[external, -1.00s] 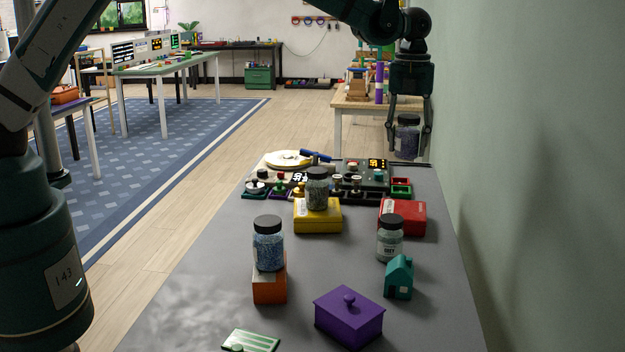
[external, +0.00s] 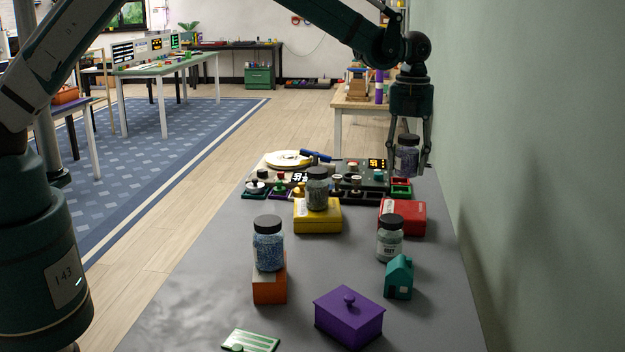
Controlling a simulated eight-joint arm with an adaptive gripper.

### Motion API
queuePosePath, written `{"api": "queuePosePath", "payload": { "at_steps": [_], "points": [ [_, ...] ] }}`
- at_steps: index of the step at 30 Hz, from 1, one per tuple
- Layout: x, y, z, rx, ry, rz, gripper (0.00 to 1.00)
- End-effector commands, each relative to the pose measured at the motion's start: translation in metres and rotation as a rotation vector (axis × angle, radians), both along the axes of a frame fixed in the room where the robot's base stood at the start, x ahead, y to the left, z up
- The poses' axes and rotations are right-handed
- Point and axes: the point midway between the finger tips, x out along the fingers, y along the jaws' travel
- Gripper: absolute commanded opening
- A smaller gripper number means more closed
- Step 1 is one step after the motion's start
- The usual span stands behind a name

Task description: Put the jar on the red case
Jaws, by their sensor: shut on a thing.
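My gripper (external: 407,168) is shut on a jar (external: 406,155) with a dark lid and purple-blue contents. It holds the jar upright in the air above the red case (external: 408,222). The red case lies on the grey table, toward its right edge, and its top looks bare. A gap shows in the picture between the jar's bottom and the case. Another jar (external: 390,240), with pale contents, stands just in front of the red case and hides part of its front.
A jar (external: 317,188) stands on a yellow case (external: 318,222). A blue jar (external: 268,245) stands on an orange block (external: 270,285). A teal house (external: 398,277) and purple box (external: 348,322) are nearer. Control modules line the back. A wall is close on the right.

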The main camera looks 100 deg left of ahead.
Motion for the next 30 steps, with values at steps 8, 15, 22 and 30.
{"api": "queuePosePath", "payload": {
  "at_steps": [8, 15, 22, 30],
  "points": [
    [0.000, 0.000, -0.032, 0.000, 0.000, 0.000, 0.22],
    [0.000, 0.000, -0.057, 0.000, 0.000, 0.000, 0.22],
    [0.000, 0.000, -0.060, 0.000, 0.000, 0.000, 0.22],
    [0.000, 0.000, -0.066, 0.000, 0.000, 0.000, 0.22]
  ]
}}
